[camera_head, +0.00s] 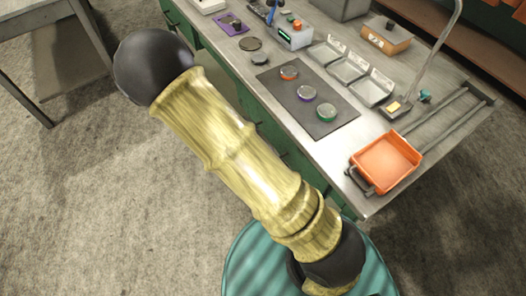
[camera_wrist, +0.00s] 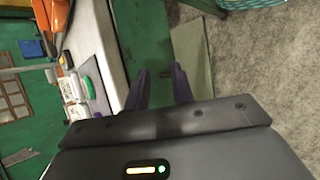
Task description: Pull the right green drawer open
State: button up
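The bench's green drawer front (camera_head: 296,160) shows in the head view as a narrow strip below the worktop's front edge, partly hidden behind my arm. In the wrist view a green front (camera_wrist: 142,40) runs down beside the pale worktop edge. The drawer's handle and any gap around the drawer cannot be made out clearly. My gripper (camera_wrist: 160,86) shows two dark purple fingers apart, with nothing clearly held between them. The fingertips point toward the lower part of the green front; I cannot tell if they touch it. In the head view my gripper is hidden.
The grey worktop (camera_head: 335,150) holds a dark mat (camera_head: 283,108) with several round pieces, metal trays (camera_head: 347,69) and an orange tray (camera_head: 386,162) near the right corner. A grey table (camera_head: 42,22) stands at far left. Bare floor (camera_head: 110,210) lies before the bench.

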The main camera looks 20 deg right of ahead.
jog(key=w+a+f+n+t+h+b, duration=0.1)
jog(key=w+a+f+t+h+b, duration=0.1)
jog(key=a+f+t+h+b, duration=0.2)
jog(key=w+a+f+n+t+h+b, duration=0.1)
jog(key=w+a+f+t+h+b, duration=0.2)
jog(key=a+f+t+h+b, duration=0.2)
jog(key=a+f+h+b, duration=0.1)
jog(key=a+f+b, duration=0.2)
jog(key=f+b, duration=0.2)
jog(key=shift+w+a+f+h, duration=0.2)
jog(key=shift+a+f+h, duration=0.1)
jog(key=shift+f, duration=0.1)
jog(key=x, duration=1.7)
jog(key=shift+w+d+r+b, duration=0.15)
jog(key=shift+w+r+b, duration=0.05)
jog(key=shift+b, duration=0.2)
grip_shut()
